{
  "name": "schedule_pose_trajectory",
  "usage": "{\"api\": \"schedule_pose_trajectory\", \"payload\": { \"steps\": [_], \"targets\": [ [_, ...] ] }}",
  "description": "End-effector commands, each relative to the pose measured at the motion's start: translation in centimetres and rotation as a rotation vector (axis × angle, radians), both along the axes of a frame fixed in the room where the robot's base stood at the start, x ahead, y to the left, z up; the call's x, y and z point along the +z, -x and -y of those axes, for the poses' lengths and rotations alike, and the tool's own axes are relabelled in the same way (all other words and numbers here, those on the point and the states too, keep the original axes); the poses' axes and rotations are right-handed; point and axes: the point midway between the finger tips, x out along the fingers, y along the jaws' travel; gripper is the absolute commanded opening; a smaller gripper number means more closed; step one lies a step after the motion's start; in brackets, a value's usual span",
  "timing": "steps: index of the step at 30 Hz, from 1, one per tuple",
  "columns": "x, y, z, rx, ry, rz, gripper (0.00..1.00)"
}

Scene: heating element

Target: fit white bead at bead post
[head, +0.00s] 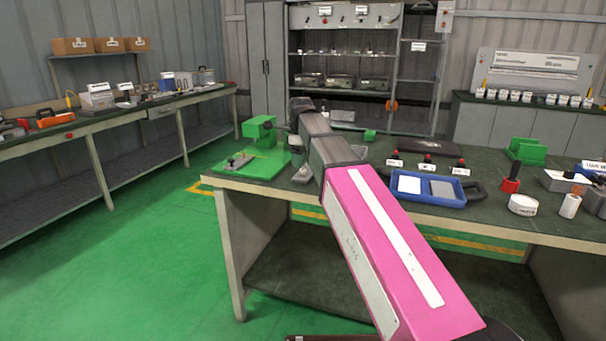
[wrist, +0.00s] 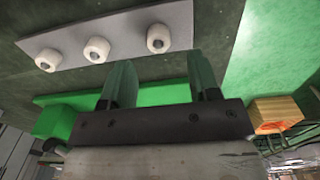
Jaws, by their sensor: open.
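Three white beads stand in a row on a grey strip in the wrist view: a left bead (wrist: 48,60), a middle bead (wrist: 97,49) and a right bead (wrist: 159,38). My gripper (wrist: 160,82) is open and empty, its two fingers apart. The right bead is closest to the fingers and is not between them. A green fixture (wrist: 150,95) shows behind the fingers. In the head view the green fixture (head: 250,166) stands at the left end of the bench, and my arm hides the gripper's fingertips. I cannot make out the bead post for certain.
A wooden block (wrist: 275,112) with an orange mark lies right of the gripper in the wrist view. The bench's left edge is close to the fixture.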

Motion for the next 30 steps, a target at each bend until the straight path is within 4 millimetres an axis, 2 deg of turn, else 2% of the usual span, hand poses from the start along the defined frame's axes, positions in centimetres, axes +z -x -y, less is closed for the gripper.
{"api": "schedule_pose_trajectory", "payload": {
  "steps": [7,16,17,21,30],
  "targets": [
    [-3.3,0.1,0.2,0.0,0.0,-0.002,0.56],
    [-4.0,0.0,0.2,0.0,0.0,0.0,0.56],
    [-4.0,0.0,0.2,0.0,0.0,0.0,0.49],
    [-4.0,0.0,0.2,0.0,0.0,0.0,0.04],
    [-4.0,0.0,0.2,0.0,0.0,0.0,0.03]
  ]
}}
